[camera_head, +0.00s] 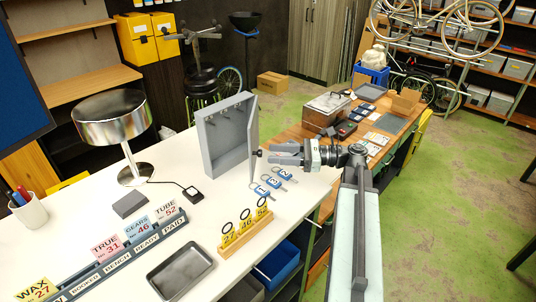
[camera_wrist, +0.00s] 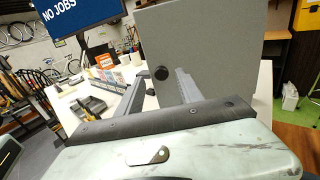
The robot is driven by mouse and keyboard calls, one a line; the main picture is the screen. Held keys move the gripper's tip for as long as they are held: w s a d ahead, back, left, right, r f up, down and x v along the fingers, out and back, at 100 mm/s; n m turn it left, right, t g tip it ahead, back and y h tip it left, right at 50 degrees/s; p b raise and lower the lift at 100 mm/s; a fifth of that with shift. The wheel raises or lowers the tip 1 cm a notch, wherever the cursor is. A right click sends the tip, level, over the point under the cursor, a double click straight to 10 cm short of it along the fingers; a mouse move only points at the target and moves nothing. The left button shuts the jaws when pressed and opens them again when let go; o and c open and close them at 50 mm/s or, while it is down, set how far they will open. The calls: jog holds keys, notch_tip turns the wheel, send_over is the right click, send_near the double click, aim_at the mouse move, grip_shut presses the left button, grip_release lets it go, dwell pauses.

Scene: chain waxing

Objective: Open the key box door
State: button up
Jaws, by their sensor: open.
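The grey key box (camera_head: 213,146) stands upright on the white counter, its inside with small hooks showing. Its door (camera_head: 253,125) stands swung out at the box's right side; it also shows as a large grey panel in the wrist view (camera_wrist: 215,45). The dark round knob (camera_head: 258,153) is on the door's outer face, and shows in the wrist view (camera_wrist: 161,73) too. My gripper (camera_head: 275,153) is open, with its fingers pointing at the door around the knob's line. Whether either finger touches the knob I cannot tell.
Several keys with blue numbered tags (camera_head: 268,187) lie below the door. A yellow numbered stand (camera_head: 246,231), a dark tray (camera_head: 180,270) and a chrome lamp (camera_head: 112,118) are on the counter. A metal case (camera_head: 326,110) stands on the wooden bench behind my gripper.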

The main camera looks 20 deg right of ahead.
jog(key=x, duration=0.3)
jog(key=shift+w, duration=0.1)
grip_shut()
dwell(1.4)
